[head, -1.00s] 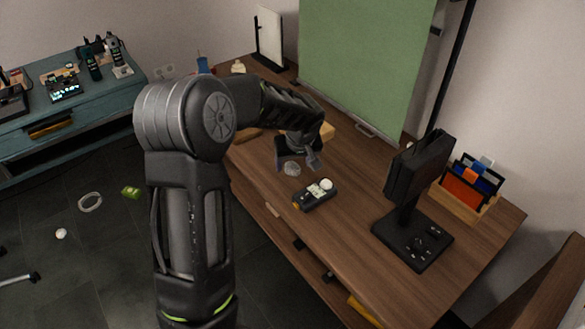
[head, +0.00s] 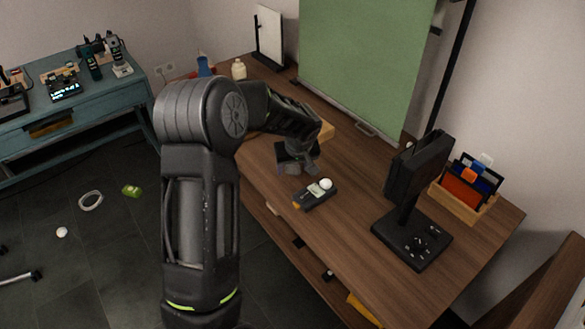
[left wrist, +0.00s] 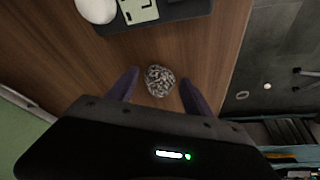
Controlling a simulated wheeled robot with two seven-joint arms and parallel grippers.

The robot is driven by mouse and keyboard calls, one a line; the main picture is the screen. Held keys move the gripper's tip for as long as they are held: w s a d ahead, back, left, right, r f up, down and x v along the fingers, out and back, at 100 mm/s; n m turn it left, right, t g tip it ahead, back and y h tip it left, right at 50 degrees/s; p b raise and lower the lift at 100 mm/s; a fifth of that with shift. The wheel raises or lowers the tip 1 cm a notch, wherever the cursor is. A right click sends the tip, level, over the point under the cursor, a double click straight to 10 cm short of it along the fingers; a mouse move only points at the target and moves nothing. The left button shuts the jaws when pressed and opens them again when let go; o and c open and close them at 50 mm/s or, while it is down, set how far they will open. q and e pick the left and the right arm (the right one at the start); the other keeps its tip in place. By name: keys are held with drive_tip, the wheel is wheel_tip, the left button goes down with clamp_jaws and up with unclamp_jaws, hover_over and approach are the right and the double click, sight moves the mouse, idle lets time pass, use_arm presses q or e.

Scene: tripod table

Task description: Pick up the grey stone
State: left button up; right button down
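The grey stone (left wrist: 160,81) is a small, rough, speckled lump on the brown wooden table (left wrist: 225,20). In the left wrist view it lies between the two fingers of my left gripper (left wrist: 159,78), with a gap on both sides. The gripper is open and neither finger appears to touch the stone. In the head view my left gripper (head: 298,168) is low over the table and hides the stone. My right gripper is in neither view.
A dark handheld device (head: 313,198) with a white ball (head: 326,184) on it lies just in front of the gripper. A black monitor stand (head: 412,240) and a wooden organiser (head: 463,204) stand to the right. A green screen (head: 365,65) rises behind.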

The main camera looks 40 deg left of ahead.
sight(293, 167)
use_arm(q)
clamp_jaws()
idle(0.4)
drive_tip(key=shift+r, duration=0.1)
wheel_tip(293, 167, up, 10)
idle(0.6)
idle(0.4)
